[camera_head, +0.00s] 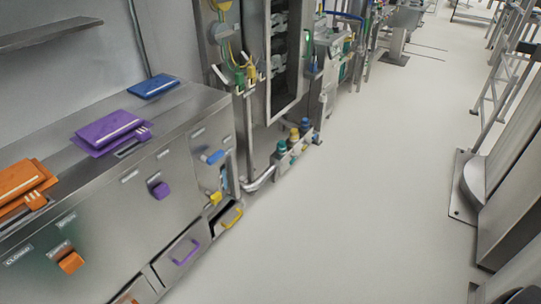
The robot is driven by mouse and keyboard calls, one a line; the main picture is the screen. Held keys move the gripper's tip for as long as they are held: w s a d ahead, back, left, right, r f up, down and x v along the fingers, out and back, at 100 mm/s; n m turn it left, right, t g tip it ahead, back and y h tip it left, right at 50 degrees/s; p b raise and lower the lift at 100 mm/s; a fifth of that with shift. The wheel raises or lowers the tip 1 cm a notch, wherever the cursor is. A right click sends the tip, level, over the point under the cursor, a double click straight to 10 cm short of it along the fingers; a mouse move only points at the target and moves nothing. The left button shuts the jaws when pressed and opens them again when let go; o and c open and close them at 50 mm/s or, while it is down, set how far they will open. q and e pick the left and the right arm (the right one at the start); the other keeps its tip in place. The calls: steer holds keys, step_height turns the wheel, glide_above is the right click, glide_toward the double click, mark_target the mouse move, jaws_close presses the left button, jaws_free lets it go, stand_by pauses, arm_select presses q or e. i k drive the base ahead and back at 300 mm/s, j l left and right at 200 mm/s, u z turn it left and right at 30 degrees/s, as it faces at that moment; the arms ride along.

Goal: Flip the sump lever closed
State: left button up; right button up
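A steel sump cabinet (110,215) fills the left of the head view. An orange lever knob (71,262) sits on its front near a label reading CLOSED, and a purple knob (160,190) sits farther along. A blue lever (213,157) and a small yellow lever (215,198) are near the cabinet's far end. I cannot tell which of these is the sump lever meant, nor clearly read its setting. Neither of my grippers shows in this view.
Orange (22,179), purple (108,127) and blue (153,87) pieces lie on the cabinet top. Drawers with purple (186,252) and yellow (232,218) handles are low on its front. Pipework stands beyond. The floor (350,210) is clear; metal structures stand right.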

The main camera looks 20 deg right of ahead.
mark_target(205, 159)
steer(key=z, duration=0.3)
steer(key=i+l, duration=0.3)
steer(key=i, duration=0.15)
steer(key=i+l+z, duration=0.1)
steer(key=i+l, duration=0.55)
steer(key=i, duration=0.2)
steer(key=i+l+z, duration=0.1)
steer(key=i+l, duration=0.2)
steer(key=i, duration=0.15)
